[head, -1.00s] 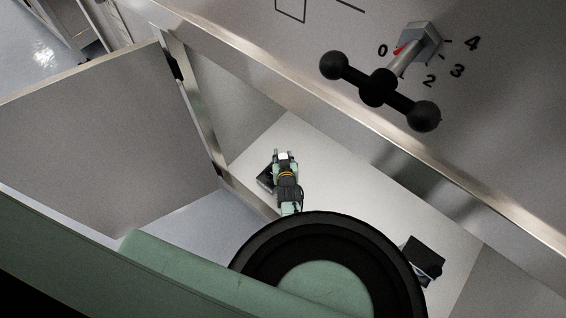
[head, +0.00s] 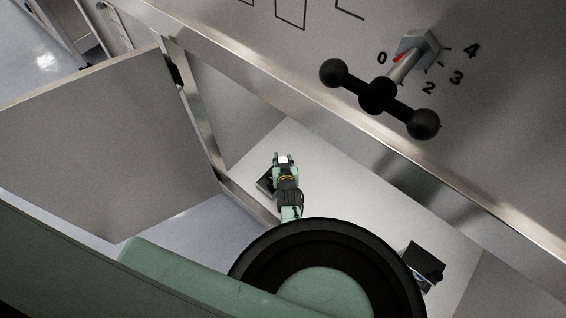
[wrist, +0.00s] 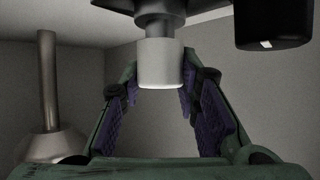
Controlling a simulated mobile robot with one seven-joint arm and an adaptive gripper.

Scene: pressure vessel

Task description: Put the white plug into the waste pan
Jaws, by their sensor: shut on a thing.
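The white plug (wrist: 160,66) hangs upright beneath a grey stem under a dark fitting in the wrist view. My gripper (wrist: 160,76) has one purple-padded finger on each side of it and is shut on the plug. In the head view my gripper (head: 283,160) is low inside the open compartment, with a small white patch, the plug (head: 284,159), between its fingertips. I cannot make out the waste pan with certainty. A dark box (head: 265,182) lies just left of the gripper, and another dark box (head: 421,258) stands at the lower right.
A black three-ball handle (head: 378,94) with a numbered dial is on the panel above. An open door (head: 110,140) stands at left. In the wrist view a metal cone with a pipe (wrist: 48,95) is at left and a black block (wrist: 272,25) at upper right.

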